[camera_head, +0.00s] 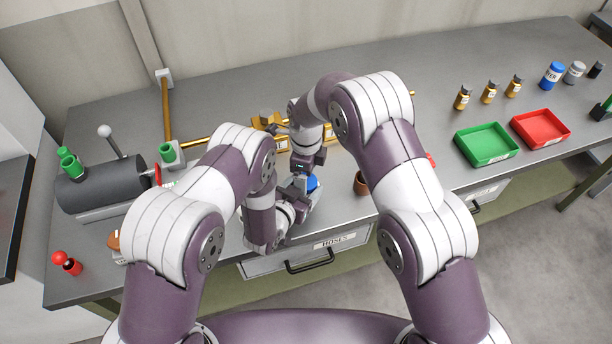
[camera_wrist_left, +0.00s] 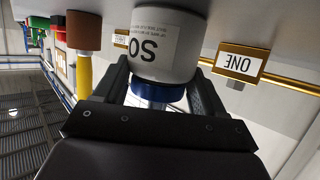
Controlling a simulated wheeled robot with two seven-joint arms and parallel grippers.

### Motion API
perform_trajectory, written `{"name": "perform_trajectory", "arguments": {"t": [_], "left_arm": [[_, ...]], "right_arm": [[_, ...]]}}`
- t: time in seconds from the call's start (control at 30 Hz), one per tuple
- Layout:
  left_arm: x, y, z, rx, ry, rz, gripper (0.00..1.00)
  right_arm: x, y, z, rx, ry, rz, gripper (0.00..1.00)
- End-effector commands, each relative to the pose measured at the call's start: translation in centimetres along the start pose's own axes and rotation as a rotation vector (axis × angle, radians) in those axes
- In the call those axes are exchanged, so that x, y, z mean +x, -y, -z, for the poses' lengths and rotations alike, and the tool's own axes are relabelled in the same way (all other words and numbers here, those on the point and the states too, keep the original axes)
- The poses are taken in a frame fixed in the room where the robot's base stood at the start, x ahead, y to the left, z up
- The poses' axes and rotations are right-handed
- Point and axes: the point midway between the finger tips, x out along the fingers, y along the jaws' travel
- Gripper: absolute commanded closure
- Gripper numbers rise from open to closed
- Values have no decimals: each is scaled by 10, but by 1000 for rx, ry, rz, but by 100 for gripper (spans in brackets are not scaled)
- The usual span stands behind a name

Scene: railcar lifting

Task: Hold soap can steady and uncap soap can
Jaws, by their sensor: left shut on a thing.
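The soap can (camera_head: 315,197) stands on the grey bench in front of me, mostly covered by my arms. Its blue cap (camera_head: 313,183) shows on top. In the left wrist view, which is upside down, the white soap can (camera_wrist_left: 170,50) shows part of a label reading "SO", and the blue cap (camera_wrist_left: 150,92) lies between the fingers and the palm. My left gripper (camera_head: 300,208) is shut on the soap can from the left. My right gripper (camera_head: 302,183) points down from above, right at the cap. Its fingers are too small and hidden to tell whether they are shut.
A brass pipe with labelled blocks (camera_head: 268,122) runs behind. A dark tank (camera_head: 100,186) stands left. Green (camera_head: 487,145) and red (camera_head: 540,129) trays and several bottles are at the right. The drawer front (camera_head: 300,258) is below.

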Motion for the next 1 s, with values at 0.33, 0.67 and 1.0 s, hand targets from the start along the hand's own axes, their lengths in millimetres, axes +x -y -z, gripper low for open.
{"name": "perform_trajectory", "arguments": {"t": [0.33, 0.67, 1.0], "left_arm": [[0, 0, 0, 0, 1, 0, 100], [0, 0, 0, 0, 1, 0, 100], [0, 0, 0, 0, 0, 0, 100]], "right_arm": [[-36, 0, 0, 147, 1, 0, 29], [-43, -1, 1, 584, -4, -4, 29], [14, -1, 0, 581, -2, -2, 29]]}}
